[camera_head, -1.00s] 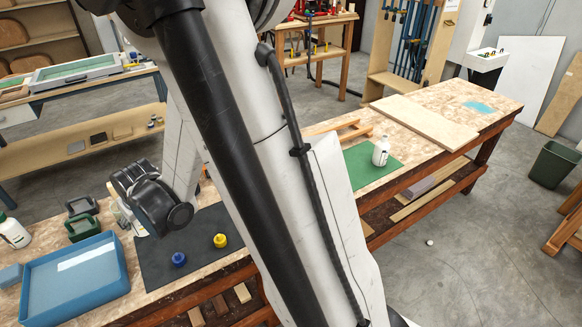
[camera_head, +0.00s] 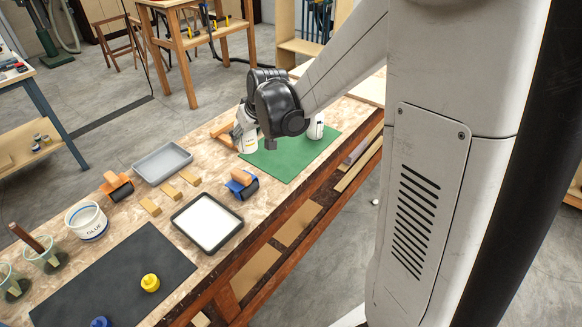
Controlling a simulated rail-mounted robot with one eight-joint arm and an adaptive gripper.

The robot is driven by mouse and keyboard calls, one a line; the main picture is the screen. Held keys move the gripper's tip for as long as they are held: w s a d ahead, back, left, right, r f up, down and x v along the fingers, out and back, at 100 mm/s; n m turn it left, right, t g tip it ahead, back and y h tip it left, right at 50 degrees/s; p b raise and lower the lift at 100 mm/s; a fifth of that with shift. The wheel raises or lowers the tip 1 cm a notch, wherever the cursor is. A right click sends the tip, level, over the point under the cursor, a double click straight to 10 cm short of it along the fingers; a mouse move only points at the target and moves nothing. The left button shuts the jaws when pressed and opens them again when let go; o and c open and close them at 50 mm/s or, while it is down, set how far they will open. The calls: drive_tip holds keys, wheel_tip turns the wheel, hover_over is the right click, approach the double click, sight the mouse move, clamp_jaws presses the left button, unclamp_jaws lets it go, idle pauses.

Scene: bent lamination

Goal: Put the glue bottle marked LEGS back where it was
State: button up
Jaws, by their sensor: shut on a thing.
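My gripper (camera_head: 268,115) is over the left part of the green mat (camera_head: 290,158) at the far end of the bench. It is shut on a white glue bottle (camera_head: 248,138), which shows just left of the black gripper body, upright or nearly so. I cannot read its marking, and cannot tell whether its base touches the mat. A second white bottle (camera_head: 316,128) stands on the mat to the right, partly hidden behind my gripper and arm.
A white-filled tray (camera_head: 207,223), orange and blue rollers (camera_head: 241,184), a grey tray (camera_head: 162,162), a glue tub (camera_head: 87,221) and a dark mat with a yellow cap (camera_head: 150,283) are nearer.

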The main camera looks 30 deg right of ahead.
drive_tip(key=shift+w+d+r+n+b, duration=0.1)
drive_tip(key=shift+d+n+b, duration=0.2)
drive_tip(key=shift+d+b, duration=0.55)
drive_tip(key=shift+d, duration=0.35)
drive_tip(key=d+f, duration=0.2)
drive_tip(key=d, duration=0.1)
drive_tip(key=d+f, duration=0.2)
drive_tip(key=d, duration=0.2)
drive_tip(key=w+d+f, duration=0.1)
drive_tip(key=d+f, duration=0.1)
drive_tip(key=d, duration=0.1)
drive_tip(key=shift+d+f+b, duration=0.3)
drive_tip(key=shift+d+b, duration=0.05)
drive_tip(key=shift+d, duration=0.05)
drive_tip(key=shift+f, duration=2.05)
drive_tip(key=shift+d+f+b, duration=0.1)
drive_tip(key=shift+b, duration=0.2)
drive_tip(key=shift+f, duration=0.15)
drive_tip(key=o, duration=1.4)
drive_tip(key=shift+o, duration=0.2)
